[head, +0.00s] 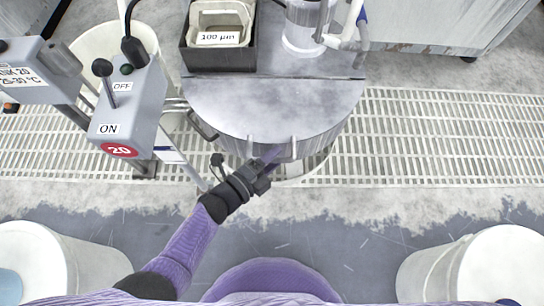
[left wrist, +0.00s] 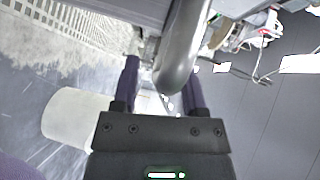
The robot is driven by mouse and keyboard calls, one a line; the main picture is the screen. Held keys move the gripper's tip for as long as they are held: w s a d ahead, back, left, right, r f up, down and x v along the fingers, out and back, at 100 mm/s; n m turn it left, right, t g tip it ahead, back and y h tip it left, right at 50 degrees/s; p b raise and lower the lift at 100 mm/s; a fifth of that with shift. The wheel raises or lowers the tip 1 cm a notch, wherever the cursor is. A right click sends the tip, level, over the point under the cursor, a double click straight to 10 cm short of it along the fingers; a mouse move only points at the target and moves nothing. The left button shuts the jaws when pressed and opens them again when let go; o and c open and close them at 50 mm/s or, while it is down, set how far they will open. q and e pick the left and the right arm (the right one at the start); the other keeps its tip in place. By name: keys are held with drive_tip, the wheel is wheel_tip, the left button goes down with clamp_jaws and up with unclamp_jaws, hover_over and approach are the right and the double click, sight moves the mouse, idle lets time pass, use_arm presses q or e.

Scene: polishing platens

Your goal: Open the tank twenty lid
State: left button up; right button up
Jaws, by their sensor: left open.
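The tank twenty lid (head: 265,105) is a grey, half-round metal plate on a round tank, lying flat and closed in the head view. A metal handle (head: 293,148) stands at its front edge. My left gripper (head: 266,160) is at that front edge, by the handle. In the left wrist view my left gripper (left wrist: 160,72) is open, and a thick shiny handle bar (left wrist: 186,45) shows between its two dark fingers. I cannot tell whether the fingers touch the bar. My right gripper is not in view.
A grey control box (head: 128,105) with a lever, ON and OFF labels and a red 20 badge stands left of the tank. A black bin (head: 218,60) and a clear cylinder (head: 302,30) sit behind the lid. White drums (head: 480,265) stand at both front corners. Floor grating (head: 440,135) lies right.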

use_arm(q)
clamp_jaws()
idle(1.3)
